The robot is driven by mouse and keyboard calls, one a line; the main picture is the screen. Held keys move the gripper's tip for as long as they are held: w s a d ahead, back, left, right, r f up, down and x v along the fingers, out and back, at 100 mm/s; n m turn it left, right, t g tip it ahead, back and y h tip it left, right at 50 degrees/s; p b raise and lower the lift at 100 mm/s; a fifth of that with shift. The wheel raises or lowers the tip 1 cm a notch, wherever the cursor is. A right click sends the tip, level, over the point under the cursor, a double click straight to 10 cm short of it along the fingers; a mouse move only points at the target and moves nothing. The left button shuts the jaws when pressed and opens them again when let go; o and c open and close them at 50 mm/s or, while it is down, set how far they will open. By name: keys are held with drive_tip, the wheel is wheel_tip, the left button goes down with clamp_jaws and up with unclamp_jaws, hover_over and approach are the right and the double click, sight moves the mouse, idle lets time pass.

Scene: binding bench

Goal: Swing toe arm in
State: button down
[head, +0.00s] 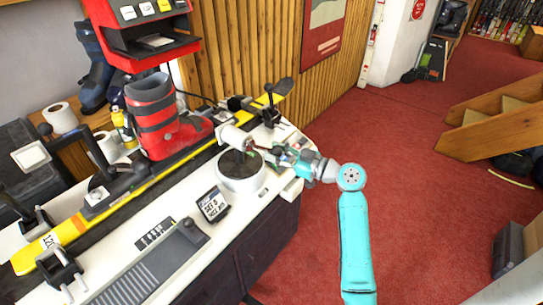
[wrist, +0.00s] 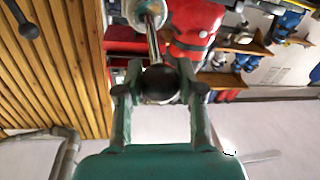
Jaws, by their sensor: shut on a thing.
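The toe arm (head: 234,137) shows in the head view as a pale cylinder with a short rod, just right of the red ski boot's toe. In the wrist view its metal rod (wrist: 153,40) comes down to a black ball knob (wrist: 160,83). My gripper (head: 262,151) is at the rod's end, over the bench's right side. In the wrist view my gripper's two fingers (wrist: 160,92) stand on either side of the knob and are shut on it. The knob is mostly hidden by my gripper in the head view.
The red boot (head: 152,112) stands on a yellow ski (head: 135,186) along the bench. A round white pedestal (head: 240,184) with a dark top sits just below my gripper. A small display (head: 213,204) stands in front.

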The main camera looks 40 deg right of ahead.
drive_tip(key=shift+w+d+n+y, duration=0.15)
drive_tip(key=shift+d+n+y, duration=0.15)
drive_tip(key=shift+d+y, duration=0.1)
drive_tip(key=c, duration=0.7)
unclamp_jaws()
drive_tip(key=shift+f, duration=0.1)
drive_tip(key=v, duration=1.2)
drive_tip(key=shift+w+d, duration=0.1)
drive_tip(key=shift+d, duration=0.05)
